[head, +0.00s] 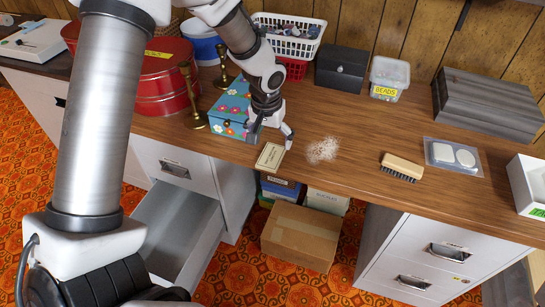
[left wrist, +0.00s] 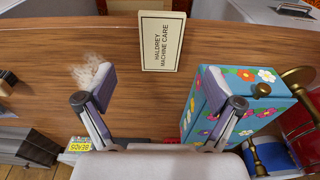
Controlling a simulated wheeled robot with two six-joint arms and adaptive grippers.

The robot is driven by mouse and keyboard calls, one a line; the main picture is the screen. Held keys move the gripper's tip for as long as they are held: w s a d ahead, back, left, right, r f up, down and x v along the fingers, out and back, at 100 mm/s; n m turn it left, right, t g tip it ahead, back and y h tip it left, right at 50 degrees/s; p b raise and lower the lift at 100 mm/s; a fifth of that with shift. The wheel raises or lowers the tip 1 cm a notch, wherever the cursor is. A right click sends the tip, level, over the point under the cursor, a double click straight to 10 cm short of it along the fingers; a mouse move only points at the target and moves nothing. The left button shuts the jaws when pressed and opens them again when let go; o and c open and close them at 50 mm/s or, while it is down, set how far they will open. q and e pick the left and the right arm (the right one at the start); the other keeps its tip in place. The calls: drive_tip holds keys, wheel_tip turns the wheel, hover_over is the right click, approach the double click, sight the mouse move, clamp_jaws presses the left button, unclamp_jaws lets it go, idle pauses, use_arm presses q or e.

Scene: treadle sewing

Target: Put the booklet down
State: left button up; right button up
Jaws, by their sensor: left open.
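The booklet (head: 270,157) is small and cream with a dark border. It lies flat on the wooden table top (head: 345,150), close to the front edge. In the left wrist view the booklet (left wrist: 162,42) reads "Waldrey Machine Care" and lies beyond the fingertips, clear of both. My left gripper (head: 270,134) is open and empty just behind the booklet, its fingers spread apart. In the left wrist view the gap between the fingers (left wrist: 158,92) shows only bare wood. My right gripper is in neither view.
A blue flowered box (head: 232,108) stands close beside my left gripper, with brass candlesticks (head: 192,95) to its left. A pale pile of fluff (head: 322,149) and a brush (head: 402,167) lie to the right. Below, a drawer (head: 180,232) stands open.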

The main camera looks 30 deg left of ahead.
sight(271, 156)
use_arm(q)
drive_tip(key=f, duration=0.2)
drive_tip(key=w+f, duration=0.1)
drive_tip(key=f, duration=0.4)
drive_tip(key=shift+w+a, duration=0.25)
drive_tip(key=shift+a, duration=0.05)
drive_tip(key=c, duration=1.3)
drive_tip(key=shift+r, duration=0.15)
drive_tip(key=shift+c, duration=0.2)
